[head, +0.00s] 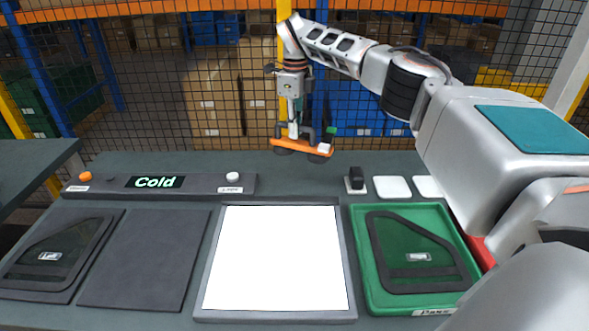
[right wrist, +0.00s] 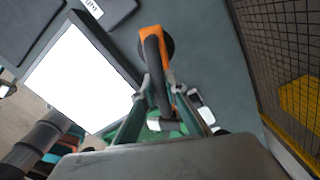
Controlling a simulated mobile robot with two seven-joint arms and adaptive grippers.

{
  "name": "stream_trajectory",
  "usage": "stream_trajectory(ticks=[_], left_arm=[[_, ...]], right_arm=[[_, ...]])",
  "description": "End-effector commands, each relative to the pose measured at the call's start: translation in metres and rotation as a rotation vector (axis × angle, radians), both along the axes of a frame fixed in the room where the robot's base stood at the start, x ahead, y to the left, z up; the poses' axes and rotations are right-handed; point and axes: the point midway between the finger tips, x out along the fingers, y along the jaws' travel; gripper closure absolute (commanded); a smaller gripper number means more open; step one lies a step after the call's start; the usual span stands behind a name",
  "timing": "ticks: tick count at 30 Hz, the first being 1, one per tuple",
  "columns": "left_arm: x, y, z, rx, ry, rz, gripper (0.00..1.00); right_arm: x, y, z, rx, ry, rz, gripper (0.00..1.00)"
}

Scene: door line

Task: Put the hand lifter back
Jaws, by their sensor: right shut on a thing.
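The hand lifter (head: 302,147) has an orange bar, dark suction cups beneath and a dark handle. It is at the back of the bench in the head view, and I cannot tell whether its cups touch the surface. My right gripper (head: 294,128) is shut on its handle from above. In the right wrist view the lifter (right wrist: 152,42) extends out from between the fingers of the gripper (right wrist: 163,112). No glass hangs from it in the head view. My left gripper is not in view.
A lit white panel (head: 278,258) fills the middle. The green tray (head: 366,290) holds dark glass (head: 408,240); more glass (head: 55,250) lies far left beside a bare dark pad (head: 145,258). A "Cold" display bar (head: 205,184), black block (head: 355,181) and white pads (head: 392,187) line the back. Mesh fence stands behind.

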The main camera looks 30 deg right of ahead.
Motion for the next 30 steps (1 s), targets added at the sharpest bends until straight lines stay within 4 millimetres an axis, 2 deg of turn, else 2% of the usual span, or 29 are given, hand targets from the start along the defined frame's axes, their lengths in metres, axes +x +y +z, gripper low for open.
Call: stream_trajectory(ticks=[3,9,19,27,30], left_arm=[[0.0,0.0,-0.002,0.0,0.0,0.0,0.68],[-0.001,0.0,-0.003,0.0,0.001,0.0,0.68],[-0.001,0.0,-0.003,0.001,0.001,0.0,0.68],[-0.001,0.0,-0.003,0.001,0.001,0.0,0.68],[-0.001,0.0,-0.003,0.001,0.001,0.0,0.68]], right_arm=[[0.0,0.001,-0.03,0.001,0.002,0.002,1.0],[0.0,0.001,-0.069,0.001,0.001,0.001,1.0],[0.0,0.001,-0.093,0.001,-0.001,0.001,1.0],[0.0,0.001,-0.127,0.001,-0.002,0.0,1.0],[0.001,0.001,-0.128,0.0,-0.002,0.001,1.0]])
